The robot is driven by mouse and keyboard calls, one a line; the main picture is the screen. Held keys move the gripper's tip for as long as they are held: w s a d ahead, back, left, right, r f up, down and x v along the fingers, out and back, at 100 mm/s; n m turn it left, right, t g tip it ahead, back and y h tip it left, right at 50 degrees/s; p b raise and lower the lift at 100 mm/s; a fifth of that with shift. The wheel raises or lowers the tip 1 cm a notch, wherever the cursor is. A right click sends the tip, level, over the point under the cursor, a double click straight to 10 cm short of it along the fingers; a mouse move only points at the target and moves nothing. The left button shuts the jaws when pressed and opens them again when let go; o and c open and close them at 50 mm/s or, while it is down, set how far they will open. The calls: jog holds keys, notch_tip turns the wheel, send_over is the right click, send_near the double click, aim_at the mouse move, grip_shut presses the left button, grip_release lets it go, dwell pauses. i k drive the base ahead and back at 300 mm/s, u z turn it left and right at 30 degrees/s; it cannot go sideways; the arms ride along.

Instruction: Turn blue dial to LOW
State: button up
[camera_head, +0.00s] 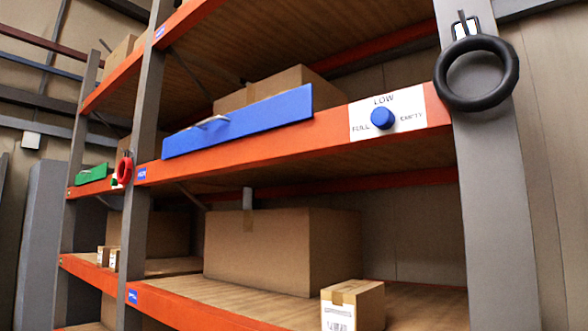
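The blue dial (383,118) is a round knob on a white label plate (412,108) fixed to the orange shelf beam. The plate reads LOW above the dial, FULL at its lower left and EMPTY at its right. No pointer mark on the dial is clear enough to tell which word it faces. My gripper is not in this view, and nothing touches the dial.
A black ring (476,73) hangs on the grey post (492,200) right of the plate. A blue panel with a handle (240,122) sits on the beam to the left. Cardboard boxes (282,250) stand on the lower shelf. Space before the dial looks clear.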

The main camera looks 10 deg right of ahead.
aim_at(381, 116)
jog(key=z, duration=0.7)
jog(key=k, duration=0.6)
jog(key=u, duration=0.35)
